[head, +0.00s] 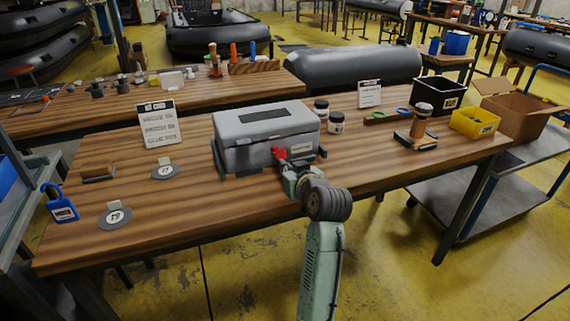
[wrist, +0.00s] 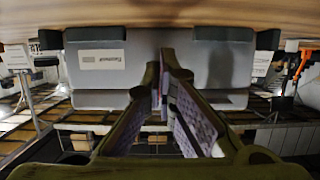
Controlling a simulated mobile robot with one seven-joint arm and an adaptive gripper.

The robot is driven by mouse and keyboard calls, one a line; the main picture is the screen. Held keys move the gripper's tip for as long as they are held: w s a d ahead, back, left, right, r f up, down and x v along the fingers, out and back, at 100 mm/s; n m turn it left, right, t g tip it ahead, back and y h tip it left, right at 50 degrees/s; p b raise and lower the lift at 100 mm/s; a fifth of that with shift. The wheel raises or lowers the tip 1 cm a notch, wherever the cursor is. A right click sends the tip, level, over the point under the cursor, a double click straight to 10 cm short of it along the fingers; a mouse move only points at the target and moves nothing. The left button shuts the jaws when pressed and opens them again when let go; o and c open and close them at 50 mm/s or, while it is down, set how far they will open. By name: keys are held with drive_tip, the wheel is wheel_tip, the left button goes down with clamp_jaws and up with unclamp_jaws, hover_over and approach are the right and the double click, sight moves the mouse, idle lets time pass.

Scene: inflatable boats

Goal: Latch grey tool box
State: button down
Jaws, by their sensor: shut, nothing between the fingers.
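The grey tool box (head: 265,122) sits on the wooden workbench with its lid down. Its front face, with a white label, fills the upper part of the wrist view (wrist: 205,65), which appears upside down. My gripper (head: 286,164) is at the middle of the box's front, and its fingers are together and empty. In the wrist view my gripper (wrist: 164,75) points at the front face and covers its middle. A small red part (head: 279,153) shows at the fingertips against the box front. I cannot tell whether it is the latch, nor whether the fingers touch the box.
The workbench (head: 220,205) has free room in front of the box. Two jars (head: 336,123) stand close to its right. A sign (head: 160,124) and round grey discs (head: 165,172) are to its left. A brush (head: 420,121), black bin (head: 436,94) and yellow bin (head: 474,124) are farther right.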

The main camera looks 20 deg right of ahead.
drive_tip(key=shift+r+p+v, duration=0.2)
drive_tip(key=shift+p+v, duration=0.3)
drive_tip(key=shift+v, duration=1.3)
drive_tip(key=shift+r+p+v, duration=0.2)
drive_tip(key=shift+p+v, duration=0.25)
drive_tip(key=shift+v, duration=1.35)
drive_tip(key=shift+w, duration=0.1)
